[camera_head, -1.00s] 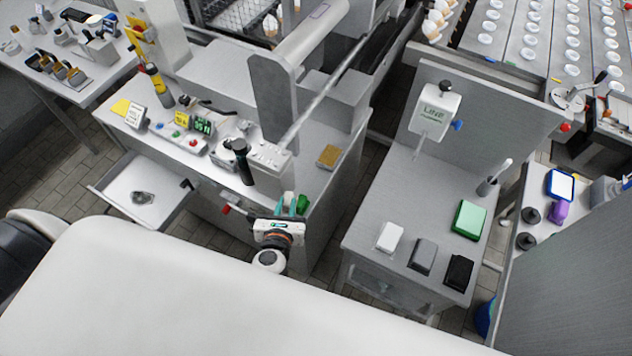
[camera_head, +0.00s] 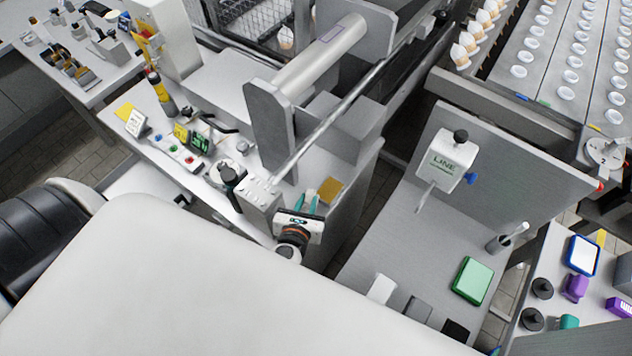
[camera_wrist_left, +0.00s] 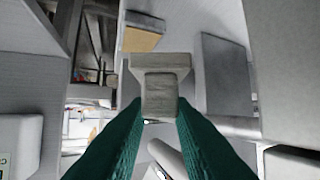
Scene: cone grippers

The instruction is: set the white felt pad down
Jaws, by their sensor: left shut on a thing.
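My left gripper (camera_head: 310,198) has teal fingers and is out over the right end of the machine counter (camera_head: 222,196). In the head view the pad is too small and covered to make out clearly. I cannot tell whether it touches the counter. My right gripper is not in view.
A tan block (camera_head: 329,190) lies close beyond the left gripper. A grey roller machine (camera_head: 268,125) stands to its left. On the right table, white (camera_head: 381,288), grey (camera_head: 417,309) and black (camera_head: 455,331) blocks line the front, with a green box (camera_head: 472,281) behind.

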